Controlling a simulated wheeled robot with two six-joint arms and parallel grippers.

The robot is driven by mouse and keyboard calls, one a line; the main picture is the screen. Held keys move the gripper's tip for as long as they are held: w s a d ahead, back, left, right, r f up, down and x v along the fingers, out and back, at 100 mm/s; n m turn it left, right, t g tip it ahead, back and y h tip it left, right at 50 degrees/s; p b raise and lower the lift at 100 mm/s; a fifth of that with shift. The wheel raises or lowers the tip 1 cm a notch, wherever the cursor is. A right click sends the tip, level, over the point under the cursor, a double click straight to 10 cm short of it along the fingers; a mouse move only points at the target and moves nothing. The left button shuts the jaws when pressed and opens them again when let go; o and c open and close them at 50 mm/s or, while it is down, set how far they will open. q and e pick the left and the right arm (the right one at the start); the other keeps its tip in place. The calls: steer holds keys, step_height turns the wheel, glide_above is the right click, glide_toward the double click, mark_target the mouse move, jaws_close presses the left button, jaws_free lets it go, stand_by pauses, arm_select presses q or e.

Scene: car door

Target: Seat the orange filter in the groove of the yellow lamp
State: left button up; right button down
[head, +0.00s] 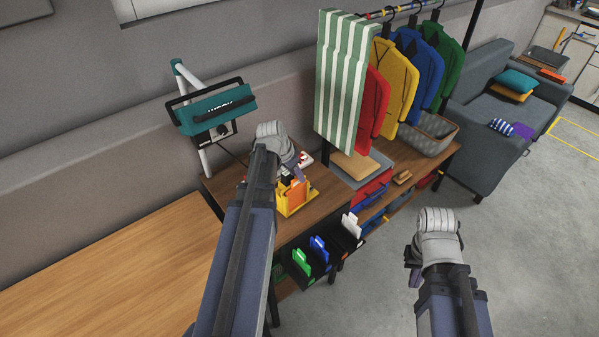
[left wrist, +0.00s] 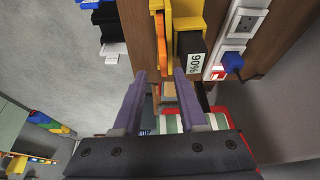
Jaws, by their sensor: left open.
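The orange filter (head: 297,191) shows as an upright orange piece on the wooden table, at the yellow lamp (head: 284,209). In the left wrist view an orange strip, likely the filter (left wrist: 168,42), is beside the yellow lamp body (left wrist: 187,14). I cannot tell whether it sits in the groove.
A black block marked 90% (left wrist: 192,56) adjoins the yellow lamp. A white socket strip (left wrist: 240,25) with a blue plug (left wrist: 232,62) lies beside it. Hanging jackets (head: 400,80) are at right; the left tabletop (head: 110,270) is bare.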

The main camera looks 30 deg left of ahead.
arm_select(q)
steer(key=p+v, duration=0.2)
steer(key=v, duration=0.2)
steer(key=shift+d, duration=0.1)
arm_select(e)
step_height(320, 180, up, 4)
steer(key=shift+f, duration=0.15)
arm_select(q)
steer(key=shift+w, duration=0.1)
steer(key=s+d+g+y, duration=0.1)
steer(key=s+d, duration=0.4)
steer(key=d, duration=0.5)
steer(key=s+d+f+g, duration=0.1)
steer(key=s+d, duration=0.4)
steer(key=d, duration=0.5)
steer(key=s+d+g+y, duration=0.1)
steer(key=s+d, duration=0.4)
steer(key=d, duration=0.6)
steer(key=shift+f+g+y, duration=0.3)
steer(key=shift+g, duration=0.4)
steer(key=shift+w+f, duration=0.1)
arm_select(e)
steer(key=shift+f, duration=0.15)
arm_select(q)
step_height(320, 180, down, 3)
steer(key=shift+r+b, duration=0.2)
steer(key=shift+b, duration=0.95)
arm_select(e)
step_height(320, 180, down, 3)
steer(key=shift+r, duration=0.2)
